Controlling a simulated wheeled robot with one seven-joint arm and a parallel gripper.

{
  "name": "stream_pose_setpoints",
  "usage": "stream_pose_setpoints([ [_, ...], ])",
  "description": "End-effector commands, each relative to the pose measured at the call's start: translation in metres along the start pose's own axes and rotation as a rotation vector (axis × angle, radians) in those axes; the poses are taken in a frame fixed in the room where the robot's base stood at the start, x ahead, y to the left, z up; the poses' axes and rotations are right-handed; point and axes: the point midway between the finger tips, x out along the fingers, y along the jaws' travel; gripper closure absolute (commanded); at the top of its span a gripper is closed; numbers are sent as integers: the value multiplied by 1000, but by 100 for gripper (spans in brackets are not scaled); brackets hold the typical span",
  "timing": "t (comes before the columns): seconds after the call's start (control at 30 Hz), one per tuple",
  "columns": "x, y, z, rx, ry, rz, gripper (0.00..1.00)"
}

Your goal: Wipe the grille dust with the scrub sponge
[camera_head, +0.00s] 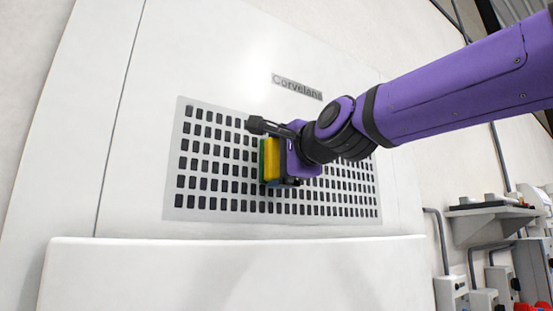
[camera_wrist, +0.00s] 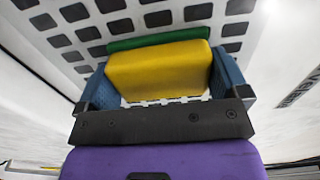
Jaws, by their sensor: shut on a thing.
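The scrub sponge (camera_head: 271,160) is yellow with a green scrub face. My gripper (camera_head: 283,162) is shut on it, with the green side turned toward the grille (camera_head: 193,160). In the wrist view the sponge (camera_wrist: 158,70) sits between the two blue fingers of my gripper (camera_wrist: 160,85), and its green face is against or very near the grille (camera_wrist: 110,27). I cannot tell whether they touch. The grille is a light grey panel with rows of dark slots on a white cabinet. I can make out no clear dust on its visible part; the sponge and arm hide some of it.
A nameplate (camera_head: 297,87) is on the cabinet above the grille. A white ledge (camera_head: 230,265) juts out below it. A grey shelf (camera_head: 490,222) with small items and wall boxes with pipes stand at the right. The grille's left part is unobstructed.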

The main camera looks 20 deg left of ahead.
Motion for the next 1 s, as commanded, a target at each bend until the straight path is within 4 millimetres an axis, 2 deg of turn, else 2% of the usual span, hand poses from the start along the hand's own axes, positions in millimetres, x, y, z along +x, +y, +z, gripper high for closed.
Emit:
stream_pose_setpoints([
  [0.37, -1, 0, -20, 2, -1, 0, 26],
  [0.67, -1, 0, -30, 0, 0, -1, 26],
  [1.0, 1, 0, -55, 0, 1, -1, 26],
])
